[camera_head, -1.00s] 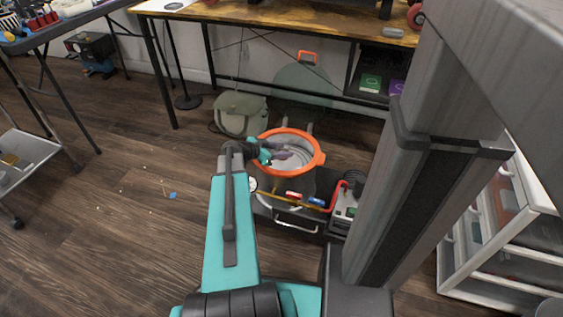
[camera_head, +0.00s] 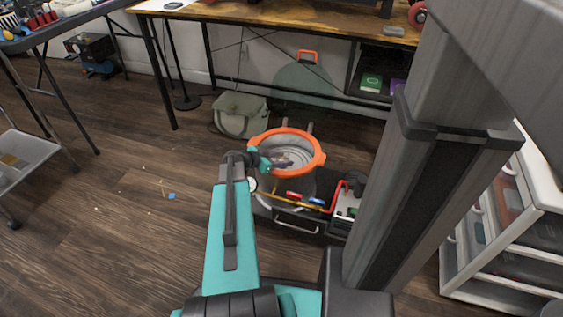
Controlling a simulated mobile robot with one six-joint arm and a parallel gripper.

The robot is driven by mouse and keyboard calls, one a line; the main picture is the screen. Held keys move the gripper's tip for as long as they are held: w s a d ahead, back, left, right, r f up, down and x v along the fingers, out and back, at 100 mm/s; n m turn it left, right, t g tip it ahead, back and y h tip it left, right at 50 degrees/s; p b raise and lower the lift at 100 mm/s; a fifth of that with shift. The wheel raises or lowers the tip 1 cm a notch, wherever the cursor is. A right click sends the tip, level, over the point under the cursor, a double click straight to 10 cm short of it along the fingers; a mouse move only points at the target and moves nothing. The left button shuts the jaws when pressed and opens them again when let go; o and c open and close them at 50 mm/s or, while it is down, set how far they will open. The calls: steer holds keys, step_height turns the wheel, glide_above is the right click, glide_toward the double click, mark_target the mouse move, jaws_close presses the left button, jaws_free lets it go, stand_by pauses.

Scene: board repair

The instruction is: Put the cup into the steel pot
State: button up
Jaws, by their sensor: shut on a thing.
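The steel pot (camera_head: 296,178) stands on a low dark cart in the middle of the view. It has a wide orange rim and an open top. My gripper (camera_head: 278,162) reaches over the pot's left rim, with its tip inside the opening. It is shut on a small, dark purplish thing, which seems to be the cup (camera_head: 284,164). The cup is small and partly hidden by my gripper. I cannot tell whether it touches the pot's bottom.
A grey-green bag (camera_head: 241,114) lies on the floor behind and left of the pot. Red and blue items and a red handle (camera_head: 337,193) sit by the pot's front right. A wooden workbench (camera_head: 290,18) stands behind. White drawers (camera_head: 500,230) stand at right. Floor at left is mostly clear.

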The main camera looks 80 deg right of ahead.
steer(key=shift+a+f+b, duration=0.1)
steer(key=shift+f+b, duration=0.65)
steer(key=shift+b, duration=0.15)
steer(key=o, duration=1.1)
steer(key=shift+r+p, duration=0.2)
steer(key=shift+p, duration=0.2)
steer(key=shift+r+p, duration=0.5)
steer(key=shift+p, duration=0.35)
steer(key=p+v, duration=0.2)
steer(key=v, duration=1)
steer(key=shift+r, duration=0.15)
